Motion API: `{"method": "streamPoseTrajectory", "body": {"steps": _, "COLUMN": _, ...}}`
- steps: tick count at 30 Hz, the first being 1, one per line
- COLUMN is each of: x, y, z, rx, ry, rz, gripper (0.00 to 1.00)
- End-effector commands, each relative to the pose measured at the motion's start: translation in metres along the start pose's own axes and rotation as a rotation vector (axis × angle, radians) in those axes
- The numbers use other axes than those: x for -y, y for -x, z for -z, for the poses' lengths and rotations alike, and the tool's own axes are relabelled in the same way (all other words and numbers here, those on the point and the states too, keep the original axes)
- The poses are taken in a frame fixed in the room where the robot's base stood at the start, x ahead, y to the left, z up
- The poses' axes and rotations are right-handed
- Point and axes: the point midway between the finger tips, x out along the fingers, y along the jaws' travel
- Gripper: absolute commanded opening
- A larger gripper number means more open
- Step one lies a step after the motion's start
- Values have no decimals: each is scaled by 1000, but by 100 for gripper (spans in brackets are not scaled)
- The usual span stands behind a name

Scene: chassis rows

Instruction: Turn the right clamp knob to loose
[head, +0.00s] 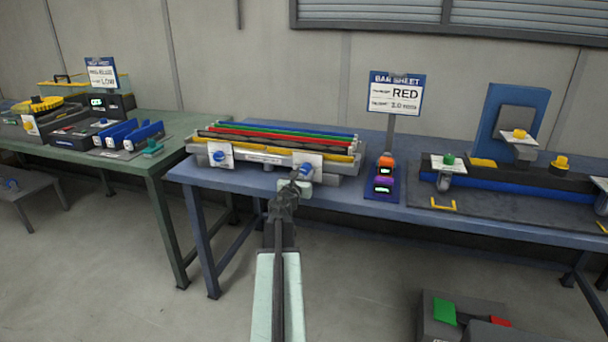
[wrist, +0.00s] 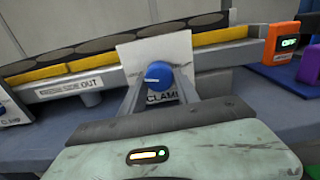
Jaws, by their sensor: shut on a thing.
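The right clamp knob (head: 306,169) is a round blue knob on a white plate at the right front of the bar fixture. In the wrist view the same knob (wrist: 158,76) sits above the word CLAMP, with a short pale mark on its left side, near level. My gripper (head: 299,177) reaches the knob from the front. In the wrist view my gripper (wrist: 160,88) has one finger on each side of the knob and is shut on it. The plate's lower lettering is partly hidden by my gripper.
The left clamp knob (head: 218,156) is on the same fixture, which holds several coloured bars (head: 270,132). A sign (head: 396,93) reads RED. Orange and purple display boxes (head: 385,175) stand to the right. The floor in front of the blue table (head: 350,197) is clear near my arm.

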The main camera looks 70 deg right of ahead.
Motion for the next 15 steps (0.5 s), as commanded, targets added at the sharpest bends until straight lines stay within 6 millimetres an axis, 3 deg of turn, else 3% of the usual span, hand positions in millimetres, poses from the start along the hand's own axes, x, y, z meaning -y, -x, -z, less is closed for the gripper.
{"method": "streamPoseTrajectory", "body": {"steps": 15, "x": 0, "y": 0, "z": 0, "rx": 0, "ry": 201, "rz": -1, "gripper": 0}}
